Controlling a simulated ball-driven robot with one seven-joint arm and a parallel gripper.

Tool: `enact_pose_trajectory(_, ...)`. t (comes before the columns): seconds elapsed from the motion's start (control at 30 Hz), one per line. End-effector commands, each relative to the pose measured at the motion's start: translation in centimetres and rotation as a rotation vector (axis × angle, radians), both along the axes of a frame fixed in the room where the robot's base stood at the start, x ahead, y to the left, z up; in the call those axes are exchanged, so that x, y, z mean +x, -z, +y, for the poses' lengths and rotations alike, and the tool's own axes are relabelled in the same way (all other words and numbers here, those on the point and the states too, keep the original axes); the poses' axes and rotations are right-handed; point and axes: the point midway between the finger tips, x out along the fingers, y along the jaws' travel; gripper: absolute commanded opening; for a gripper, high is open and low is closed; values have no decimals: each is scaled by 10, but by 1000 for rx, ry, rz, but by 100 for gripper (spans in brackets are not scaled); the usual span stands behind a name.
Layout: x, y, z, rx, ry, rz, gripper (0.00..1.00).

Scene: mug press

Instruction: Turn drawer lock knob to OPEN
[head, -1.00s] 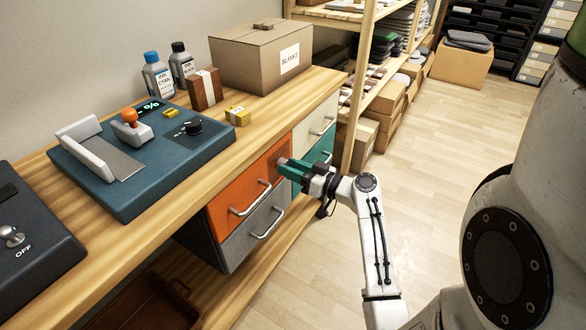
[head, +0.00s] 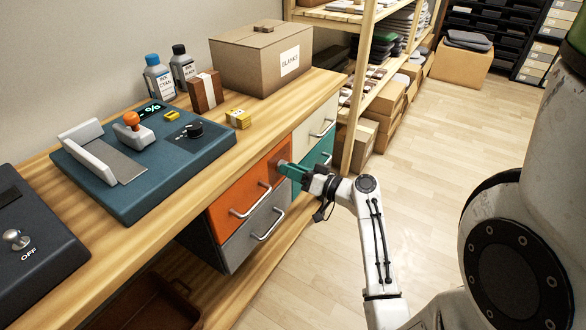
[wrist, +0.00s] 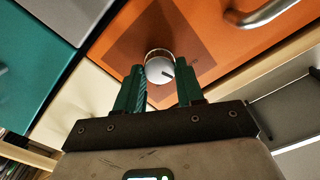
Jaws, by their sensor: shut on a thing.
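The lock knob (wrist: 159,67) is a small, round, silver knob with a short dark mark on its face. It sits on the front of the orange drawer (wrist: 207,55), near that drawer's corner in the wrist view. My gripper (wrist: 160,82) has green fingers on both sides of the knob and is shut on it. In the head view my gripper (head: 289,169) reaches the right side of the orange drawer (head: 240,194), whose front is flush with its neighbours. The knob is mostly hidden there. I cannot read any lock label.
A grey drawer (head: 257,237) is below the orange one, with teal (head: 318,154) and cream (head: 316,128) drawers to the right. Bar handles stick out from the fronts. The floor at right is clear.

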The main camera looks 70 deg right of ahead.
Motion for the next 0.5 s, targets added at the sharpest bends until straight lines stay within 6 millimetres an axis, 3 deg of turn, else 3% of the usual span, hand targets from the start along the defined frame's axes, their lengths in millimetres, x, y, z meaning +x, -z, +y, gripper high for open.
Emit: enact_pose_trajectory(0.5,0,-2,0,482,1,-114,7)
